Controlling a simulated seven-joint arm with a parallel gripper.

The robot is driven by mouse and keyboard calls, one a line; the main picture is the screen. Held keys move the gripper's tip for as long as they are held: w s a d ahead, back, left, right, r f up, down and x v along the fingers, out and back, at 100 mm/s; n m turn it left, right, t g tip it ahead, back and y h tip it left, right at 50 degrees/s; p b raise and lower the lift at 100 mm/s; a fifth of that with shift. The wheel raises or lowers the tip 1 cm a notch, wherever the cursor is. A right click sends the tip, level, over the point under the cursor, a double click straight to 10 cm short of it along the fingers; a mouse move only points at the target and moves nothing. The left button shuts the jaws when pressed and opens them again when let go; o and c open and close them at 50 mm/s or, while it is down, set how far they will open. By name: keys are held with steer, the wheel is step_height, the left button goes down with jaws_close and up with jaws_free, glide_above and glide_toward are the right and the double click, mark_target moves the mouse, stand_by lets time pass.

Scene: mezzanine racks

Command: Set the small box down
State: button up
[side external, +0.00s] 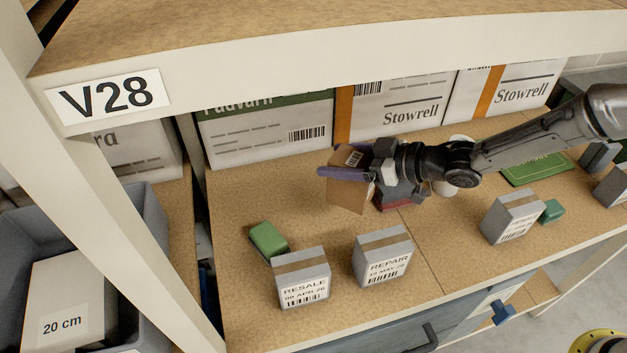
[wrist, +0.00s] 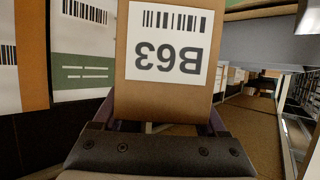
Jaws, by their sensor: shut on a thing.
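A small brown cardboard box (side external: 347,193) is between the fingers of my gripper (side external: 346,174) in the side view. The purple fingers are shut on it. The box is tilted over the tan shelf board (side external: 235,198); I cannot tell whether its lower edge touches the board. In the wrist view the box (wrist: 165,98) fills the middle, and its white label with a barcode reads B63 upside down. The fingers (wrist: 163,117) are mostly hidden behind the box there.
Grey boxes marked RESALE (side external: 303,278) and REPAIR (side external: 383,257) stand at the shelf's front, with a green block (side external: 268,239) beside RESALE. A dark red item (side external: 393,198) lies near my gripper. Large cartons (side external: 265,135) line the back, under an upper shelf edge (side external: 330,68).

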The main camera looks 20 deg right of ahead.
mark_target(354, 196)
steer(key=shift+w+a+f, duration=0.65)
steer(key=shift+w+f, duration=0.35)
steer(key=shift+f, duration=0.6)
steer(key=shift+w+a+f, duration=0.6)
steer(key=shift+w+f, duration=0.45)
steer(key=shift+f, duration=0.6)
steer(key=shift+w+a+f, duration=0.65)
steer(key=shift+w+f, duration=0.35)
steer(key=shift+f, duration=0.6)
steer(key=shift+f, duration=0.2)
steer(key=o, duration=1.5)
steer(key=shift+r, duration=0.2)
steer(key=v, duration=1.2)
